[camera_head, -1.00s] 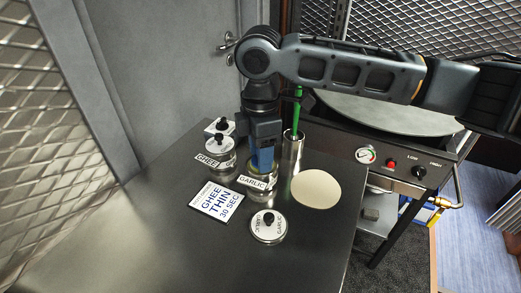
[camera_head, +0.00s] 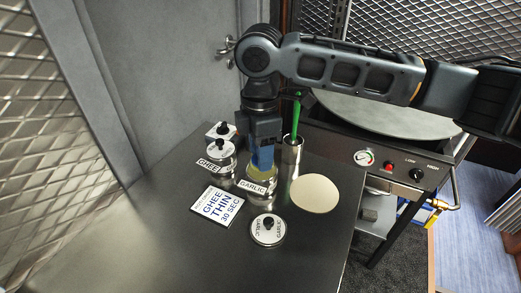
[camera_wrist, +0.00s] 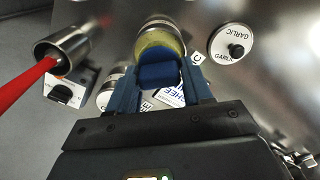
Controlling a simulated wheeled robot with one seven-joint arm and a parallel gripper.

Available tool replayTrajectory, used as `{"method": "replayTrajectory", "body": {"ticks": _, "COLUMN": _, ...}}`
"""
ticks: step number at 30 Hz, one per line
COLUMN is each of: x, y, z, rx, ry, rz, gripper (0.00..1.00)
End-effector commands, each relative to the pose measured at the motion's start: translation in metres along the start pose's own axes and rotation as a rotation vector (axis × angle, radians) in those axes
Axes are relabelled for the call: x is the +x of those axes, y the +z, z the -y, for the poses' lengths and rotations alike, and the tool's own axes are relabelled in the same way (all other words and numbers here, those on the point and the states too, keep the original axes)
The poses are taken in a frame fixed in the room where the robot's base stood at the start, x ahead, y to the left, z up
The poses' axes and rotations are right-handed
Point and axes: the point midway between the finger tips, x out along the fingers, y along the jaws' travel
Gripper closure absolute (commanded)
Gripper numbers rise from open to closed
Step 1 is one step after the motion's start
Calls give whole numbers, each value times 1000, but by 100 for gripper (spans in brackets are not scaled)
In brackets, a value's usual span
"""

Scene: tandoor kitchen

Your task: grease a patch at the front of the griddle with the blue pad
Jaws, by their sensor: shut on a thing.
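My gripper (camera_head: 262,145) is shut on the blue pad (camera_head: 262,158), which points down at the garlic-labelled jar (camera_head: 262,195). In the wrist view the pad (camera_wrist: 158,74) sits between the fingers (camera_wrist: 160,92), in front of the open jar mouth with yellowish contents (camera_wrist: 160,40). I cannot tell whether the pad touches the contents. The round grey griddle (camera_head: 380,112) stands at the back right, partly hidden by my arm; its front edge shows.
A garlic lid (camera_head: 268,229) and a pale flat disc (camera_head: 315,193) lie on the steel counter. A metal cup (camera_head: 291,155) with a green-handled tool stands close right of the gripper. Ghee jars (camera_head: 220,155) stand left, behind a "GHEE THIN 30 SEC" card (camera_head: 218,206). The front counter is clear.

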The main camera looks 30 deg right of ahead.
Motion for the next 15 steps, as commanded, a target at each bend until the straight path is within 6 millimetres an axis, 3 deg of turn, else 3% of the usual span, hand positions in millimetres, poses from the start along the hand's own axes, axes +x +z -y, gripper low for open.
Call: {"method": "replayTrajectory", "body": {"ticks": 15, "x": -42, "y": 0, "z": 0, "rx": -1, "ry": 1, "rz": -1, "gripper": 75}}
